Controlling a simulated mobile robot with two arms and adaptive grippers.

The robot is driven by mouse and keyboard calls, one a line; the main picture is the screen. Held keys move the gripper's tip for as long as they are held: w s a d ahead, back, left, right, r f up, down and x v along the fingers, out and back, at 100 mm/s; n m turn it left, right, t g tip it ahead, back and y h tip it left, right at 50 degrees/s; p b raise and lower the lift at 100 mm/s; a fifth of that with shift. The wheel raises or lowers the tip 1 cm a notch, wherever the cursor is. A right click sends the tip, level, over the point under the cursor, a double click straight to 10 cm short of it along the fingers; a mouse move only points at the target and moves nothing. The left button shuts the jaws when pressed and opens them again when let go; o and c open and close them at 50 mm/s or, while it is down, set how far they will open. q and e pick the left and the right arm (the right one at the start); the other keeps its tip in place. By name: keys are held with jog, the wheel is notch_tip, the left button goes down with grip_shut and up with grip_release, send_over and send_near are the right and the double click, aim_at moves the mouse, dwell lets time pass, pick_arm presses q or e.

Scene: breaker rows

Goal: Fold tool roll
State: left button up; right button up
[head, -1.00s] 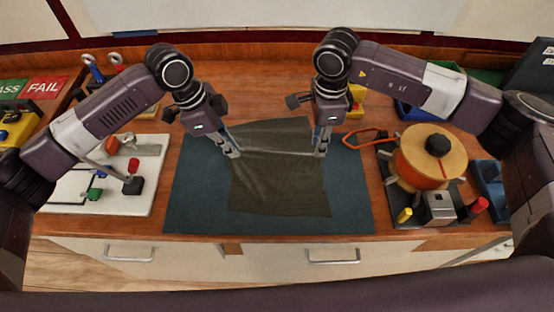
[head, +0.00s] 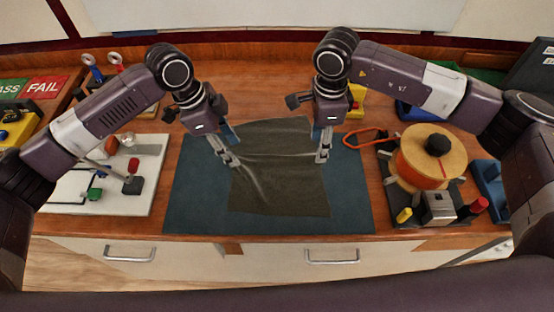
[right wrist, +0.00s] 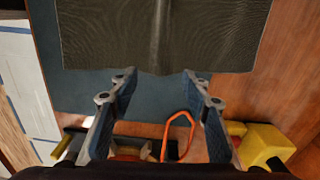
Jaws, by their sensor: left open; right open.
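The dark olive tool roll (head: 285,190) lies on the blue mat (head: 195,205), with a crease running across its middle and a wrinkle near its left side. My left gripper (head: 231,163) is open at the left edge of the cloth, level with the crease. My right gripper (head: 322,158) is open at the right edge of the cloth. In the right wrist view, the fingers of the right gripper (right wrist: 158,88) are spread wide with nothing between them, and the cloth edge (right wrist: 165,40) lies just beyond the tips.
A white board (head: 60,205) with small parts is at the left. A wooden reel (head: 430,157) on a dark base stands at the right. An orange loop (head: 365,135) lies near the right gripper. The front strip of the mat is clear.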

pick_arm(q)
jog(key=o, duration=0.8)
jog(key=shift+r, duration=0.1)
pick_arm(e)
jog(key=shift+r, duration=0.1)
pick_arm(q)
jog(key=shift+y, duration=0.9)
jog(key=r+p, duration=0.3)
jog(key=p, duration=0.2)
jog(key=a+r+p, duration=0.1)
jog(key=r+p, duration=0.1)
jog(key=shift+r+p, duration=0.3)
jog(key=shift+p, duration=0.05)
pick_arm(e)
notch_tip(320, 180, up, 8)
jog(key=shift+f, duration=0.25)
